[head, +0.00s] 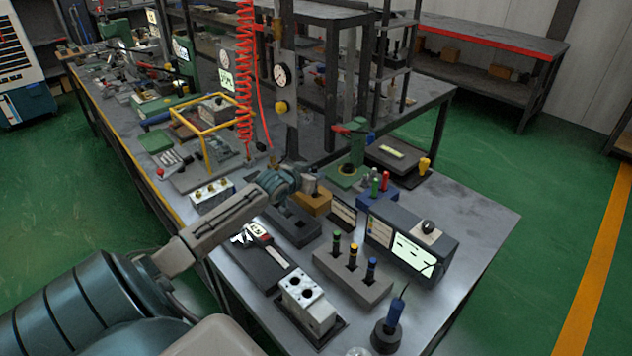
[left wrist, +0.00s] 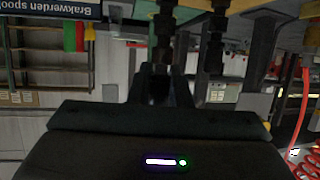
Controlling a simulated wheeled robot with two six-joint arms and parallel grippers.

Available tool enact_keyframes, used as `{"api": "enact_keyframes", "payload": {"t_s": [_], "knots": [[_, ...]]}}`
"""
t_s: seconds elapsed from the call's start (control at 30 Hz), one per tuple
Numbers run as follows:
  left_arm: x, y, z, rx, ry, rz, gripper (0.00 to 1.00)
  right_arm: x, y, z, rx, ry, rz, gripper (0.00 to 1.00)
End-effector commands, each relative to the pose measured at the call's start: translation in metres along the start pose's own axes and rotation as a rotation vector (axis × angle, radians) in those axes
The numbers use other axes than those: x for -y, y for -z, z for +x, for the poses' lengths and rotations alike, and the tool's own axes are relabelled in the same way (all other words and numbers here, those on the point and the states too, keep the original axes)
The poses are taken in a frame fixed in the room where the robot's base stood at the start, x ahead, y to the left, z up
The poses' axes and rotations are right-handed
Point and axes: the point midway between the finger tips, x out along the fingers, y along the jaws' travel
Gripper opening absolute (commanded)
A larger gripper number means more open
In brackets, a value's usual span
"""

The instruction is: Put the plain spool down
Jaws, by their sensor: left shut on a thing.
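My left gripper (head: 291,178) reaches in from the left and is over the bench, near an ochre block (head: 313,202). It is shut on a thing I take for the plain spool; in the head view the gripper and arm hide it. In the left wrist view the closed jaws (left wrist: 160,87) are dark, and I cannot make out the held part clearly. A white valve block (head: 309,301) with two dark bores stands near the front. A grey rack (head: 352,283) beside it holds three dark spools with green, yellow and blue bands. My right gripper is out of view.
A dark tray with a caliper (head: 262,256) and a dark grey slotted block (head: 290,226) lie below the gripper.

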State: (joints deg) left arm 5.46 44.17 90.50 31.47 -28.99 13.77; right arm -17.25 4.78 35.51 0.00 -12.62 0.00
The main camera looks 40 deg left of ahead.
Motion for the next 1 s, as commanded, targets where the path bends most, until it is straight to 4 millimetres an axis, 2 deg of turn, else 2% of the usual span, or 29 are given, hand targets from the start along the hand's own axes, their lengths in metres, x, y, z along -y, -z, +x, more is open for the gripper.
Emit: {"api": "enact_keyframes", "payload": {"t_s": [0.17,0.43,0.83,0.87,0.93,0.97,1.0], "knots": [[0.002,0.005,0.013,-0.002,-0.002,-0.001,0.00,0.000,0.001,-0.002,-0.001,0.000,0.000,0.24],[0.003,-0.024,0.025,0.001,-0.001,-0.001,0.00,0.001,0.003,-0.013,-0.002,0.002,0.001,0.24],[0.003,-0.032,0.028,-0.001,-0.001,0.002,0.00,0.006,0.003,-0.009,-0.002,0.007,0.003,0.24],[0.003,-0.032,0.028,0.000,-0.001,0.002,0.21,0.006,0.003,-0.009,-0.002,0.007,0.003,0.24],[0.003,-0.031,0.027,0.000,-0.001,0.002,0.35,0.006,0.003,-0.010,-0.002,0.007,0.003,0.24],[0.003,-0.031,0.027,0.000,-0.001,0.002,0.39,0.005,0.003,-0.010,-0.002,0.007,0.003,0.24],[0.003,-0.031,0.027,0.000,-0.001,0.002,0.39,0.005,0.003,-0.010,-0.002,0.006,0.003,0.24]]}}
